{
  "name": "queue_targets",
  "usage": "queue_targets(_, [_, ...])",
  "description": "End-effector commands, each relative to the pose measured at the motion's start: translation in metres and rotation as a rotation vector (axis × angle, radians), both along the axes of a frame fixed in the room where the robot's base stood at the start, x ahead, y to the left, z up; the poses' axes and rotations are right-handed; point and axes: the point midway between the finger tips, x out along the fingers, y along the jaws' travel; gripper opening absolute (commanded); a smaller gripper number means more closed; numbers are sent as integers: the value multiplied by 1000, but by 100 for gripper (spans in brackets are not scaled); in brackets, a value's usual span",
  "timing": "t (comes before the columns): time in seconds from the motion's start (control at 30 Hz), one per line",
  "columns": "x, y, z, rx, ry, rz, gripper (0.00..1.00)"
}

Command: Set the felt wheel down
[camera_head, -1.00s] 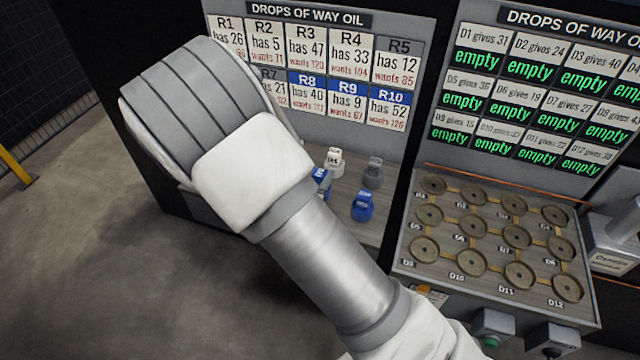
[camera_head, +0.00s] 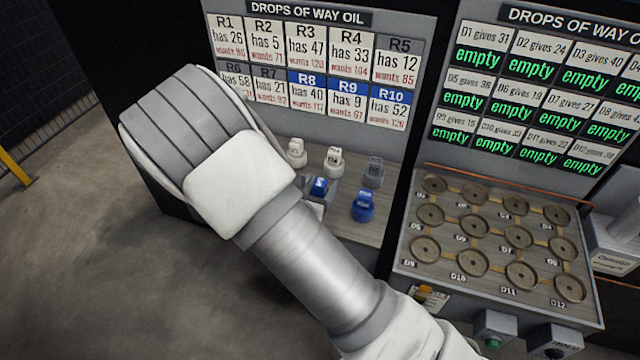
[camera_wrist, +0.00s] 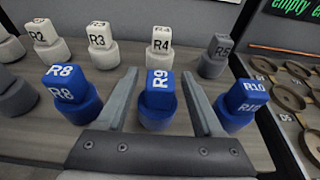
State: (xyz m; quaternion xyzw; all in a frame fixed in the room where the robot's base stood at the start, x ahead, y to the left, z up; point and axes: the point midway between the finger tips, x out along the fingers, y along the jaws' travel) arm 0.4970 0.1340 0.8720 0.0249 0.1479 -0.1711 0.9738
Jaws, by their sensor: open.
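Several labelled two-part pieces, each a block on a round base, stand on a grey shelf (camera_wrist: 30,140). The blue R9 piece (camera_wrist: 158,98) stands upright between the two fingers of my open gripper (camera_wrist: 158,76) in the wrist view. Its base appears to rest on the shelf; I cannot tell if a finger touches it. It also shows in the head view (camera_head: 319,187), where my arm hides most of the gripper. Blue R8 (camera_wrist: 70,95) is left of the fingers and blue R10 (camera_wrist: 240,105) right. No piece is marked as a felt wheel.
White R2 (camera_wrist: 45,40), R3 (camera_wrist: 101,45) and R4 (camera_wrist: 161,48), and grey R5 (camera_wrist: 216,55), stand behind. A panel (camera_head: 405,265) with empty round recesses lies to the right. An upright sign board (camera_head: 385,145) rises behind the shelf.

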Motion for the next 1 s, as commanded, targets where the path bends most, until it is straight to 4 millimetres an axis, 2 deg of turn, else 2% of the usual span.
queue_targets(0.23, [-2,2,5,1,1,1,68])
queue_targets(0.7, [-87,33,33,1,1,4,68])
queue_targets(0.83, [-101,37,37,1,0,2,68])
queue_targets(1.0, [-108,39,39,0,0,1,68])
